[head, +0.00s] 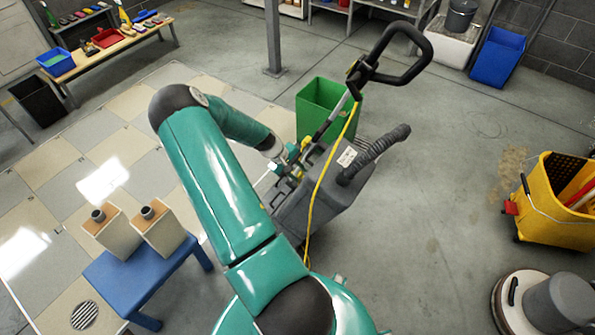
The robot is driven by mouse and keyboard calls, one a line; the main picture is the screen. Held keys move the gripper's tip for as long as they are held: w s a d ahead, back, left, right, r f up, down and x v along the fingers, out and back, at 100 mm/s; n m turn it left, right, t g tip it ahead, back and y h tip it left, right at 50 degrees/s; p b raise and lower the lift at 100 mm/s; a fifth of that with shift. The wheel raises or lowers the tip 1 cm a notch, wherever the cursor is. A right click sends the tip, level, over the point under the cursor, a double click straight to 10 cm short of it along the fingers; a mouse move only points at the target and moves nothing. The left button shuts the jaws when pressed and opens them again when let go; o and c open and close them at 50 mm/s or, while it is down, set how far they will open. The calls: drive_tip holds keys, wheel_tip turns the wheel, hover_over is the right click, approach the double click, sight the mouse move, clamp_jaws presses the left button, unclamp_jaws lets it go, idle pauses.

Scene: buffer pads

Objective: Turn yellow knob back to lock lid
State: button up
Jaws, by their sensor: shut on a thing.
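A grey floor machine (318,208) with a black looped handle (392,55) stands right of my teal arm. A yellow cord runs down over it. My gripper (291,164) is at the machine's upper left side, low on the handle post. It is shut on a small yellow part there, which appears to be the yellow knob (305,143). The fingers and wrist partly cover the knob, so its turn angle cannot be read. The lid's edge and latch are too small and covered to make out.
A green bin (325,105) stands just behind the machine. A blue stool (150,272) with two beige containers is at left. A yellow mop bucket (555,205) and a round floor scrubber (545,303) stand at right. Open floor lies between the machine and the bucket.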

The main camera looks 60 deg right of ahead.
drive_tip(key=m+g+h, duration=0.4)
drive_tip(key=m, duration=0.1)
drive_tip(key=f+m+g+h, duration=0.1)
drive_tip(key=m+g+h, duration=0.1)
drive_tip(key=m+h, duration=0.1)
drive_tip(key=shift+w+a, duration=0.3)
idle(0.3)
idle(0.5)
drive_tip(key=o, duration=0.9)
drive_tip(key=shift+o, duration=0.2)
drive_tip(key=shift+a, duration=0.1)
drive_tip(key=v, duration=1.3)
drive_tip(key=shift+w, duration=0.3)
